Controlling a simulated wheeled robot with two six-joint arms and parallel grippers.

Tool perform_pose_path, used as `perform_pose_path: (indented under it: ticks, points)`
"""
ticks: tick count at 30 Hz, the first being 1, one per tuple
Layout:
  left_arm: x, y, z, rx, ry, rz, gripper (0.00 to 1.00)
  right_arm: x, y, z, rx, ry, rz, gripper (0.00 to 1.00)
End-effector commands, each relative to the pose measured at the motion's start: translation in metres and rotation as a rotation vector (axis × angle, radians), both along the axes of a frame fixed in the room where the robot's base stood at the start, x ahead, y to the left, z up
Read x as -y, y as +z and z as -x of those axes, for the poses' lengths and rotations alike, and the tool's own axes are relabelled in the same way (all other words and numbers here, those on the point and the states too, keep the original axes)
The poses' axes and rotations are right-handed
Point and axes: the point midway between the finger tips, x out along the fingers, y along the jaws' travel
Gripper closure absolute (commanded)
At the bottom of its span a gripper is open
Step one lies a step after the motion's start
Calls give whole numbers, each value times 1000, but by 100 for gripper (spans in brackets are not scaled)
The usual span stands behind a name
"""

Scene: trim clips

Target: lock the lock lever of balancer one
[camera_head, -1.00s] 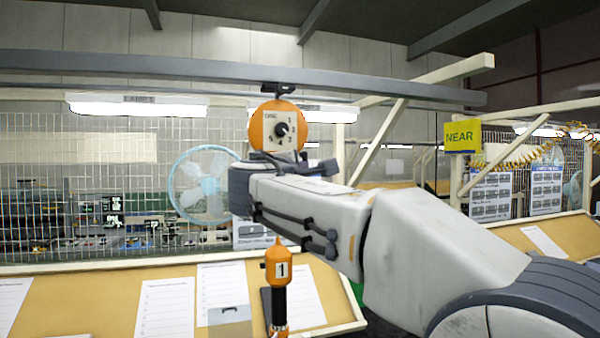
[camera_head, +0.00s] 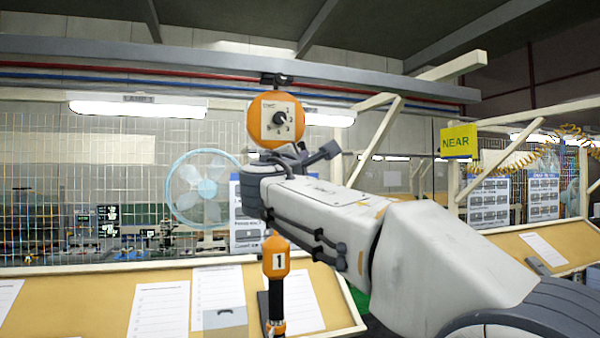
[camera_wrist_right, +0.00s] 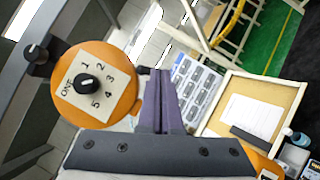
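Balancer one (camera_head: 262,106) is an orange disc hanging from the overhead rail, with a pale plate, numbers and a black knob. It also shows at left in the right wrist view (camera_wrist_right: 127,101), its plate reading ONE. A small dark stub (camera_wrist_right: 142,71) at its right edge may be the lock lever; I cannot tell. My right gripper (camera_wrist_right: 166,72) points up beside the disc's right edge, fingers together, with nothing seen between them. In the head view my right gripper (camera_head: 325,153) is just below and right of the disc, and my wrist hides the space under it. My left gripper is out of view.
An orange tool marked 1 (camera_head: 276,262) is below the balancer, behind my arm. The grey overhead rail (camera_head: 180,67) runs across above. A sloped board with papers (camera_head: 90,310) lies below, a wire mesh fence (camera_head: 60,180) and a fan (camera_head: 197,190) behind. A yellow NEAR sign (camera_head: 458,140) is at right.

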Motion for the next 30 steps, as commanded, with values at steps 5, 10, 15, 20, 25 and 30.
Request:
perform_pose_path:
  ticks: [5,10,15,20,25,30]
  points:
    - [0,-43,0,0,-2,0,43,7,-11,-2,52,-3,154,100]
    - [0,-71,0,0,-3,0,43,12,-10,-4,102,-4,309,100]
    - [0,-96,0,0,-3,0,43,17,-8,-5,151,-4,463,100]
    - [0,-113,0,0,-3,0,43,21,-5,-7,194,-4,598,100]
    - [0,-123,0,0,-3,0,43,24,-1,-8,232,-2,722,100]
    - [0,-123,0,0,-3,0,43,24,4,-9,249,1,772,100]
